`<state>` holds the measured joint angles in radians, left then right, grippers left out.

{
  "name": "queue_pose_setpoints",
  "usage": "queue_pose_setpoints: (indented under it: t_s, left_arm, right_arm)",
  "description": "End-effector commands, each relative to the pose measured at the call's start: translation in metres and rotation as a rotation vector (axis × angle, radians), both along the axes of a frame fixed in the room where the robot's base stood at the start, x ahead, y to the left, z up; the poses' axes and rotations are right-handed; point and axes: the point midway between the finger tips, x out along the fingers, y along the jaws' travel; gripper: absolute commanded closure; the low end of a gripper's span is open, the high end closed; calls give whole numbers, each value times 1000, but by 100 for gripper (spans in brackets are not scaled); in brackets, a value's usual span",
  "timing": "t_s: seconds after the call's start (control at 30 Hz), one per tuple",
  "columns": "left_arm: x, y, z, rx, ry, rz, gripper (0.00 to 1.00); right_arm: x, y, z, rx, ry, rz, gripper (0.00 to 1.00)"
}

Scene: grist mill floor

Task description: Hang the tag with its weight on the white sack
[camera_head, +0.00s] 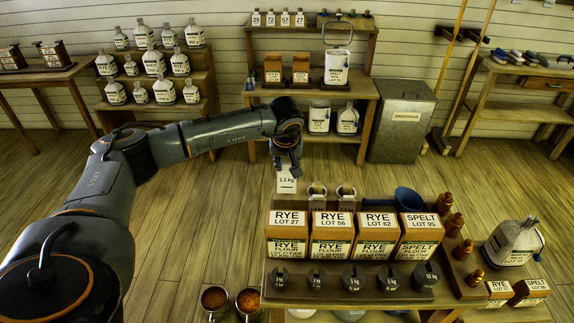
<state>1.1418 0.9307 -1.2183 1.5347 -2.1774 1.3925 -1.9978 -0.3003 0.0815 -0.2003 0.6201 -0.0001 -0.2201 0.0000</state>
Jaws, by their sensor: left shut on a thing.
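My left gripper (289,161) is shut on a white tag (287,183) that reads 1.1 kg. The tag hangs below the fingers, in the air behind the flour boxes and short of the back shelf. A white sack-like bag (337,72) with a printed label stands on the back shelf at the right, under a wire loop. My right gripper is not in view.
The front table holds boxes marked RYE and SPELT (421,235), a row of dark weights (352,278) and brown pegs (453,224). The back shelf (258,88) carries small numbered items and boxes. A grey bin (402,120) stands right of it. Open floor lies left.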

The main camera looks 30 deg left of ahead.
Motion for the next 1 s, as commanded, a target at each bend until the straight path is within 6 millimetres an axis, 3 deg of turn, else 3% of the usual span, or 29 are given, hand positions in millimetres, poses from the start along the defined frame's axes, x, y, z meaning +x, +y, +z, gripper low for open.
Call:
queue_pose_setpoints:
  t_s: [0.63,1.0]
  left_arm:
    - [0,0,42,1,-1,0,99]
    - [0,0,44,0,0,0,99]
  right_arm:
    - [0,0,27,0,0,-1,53]
    - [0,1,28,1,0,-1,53]
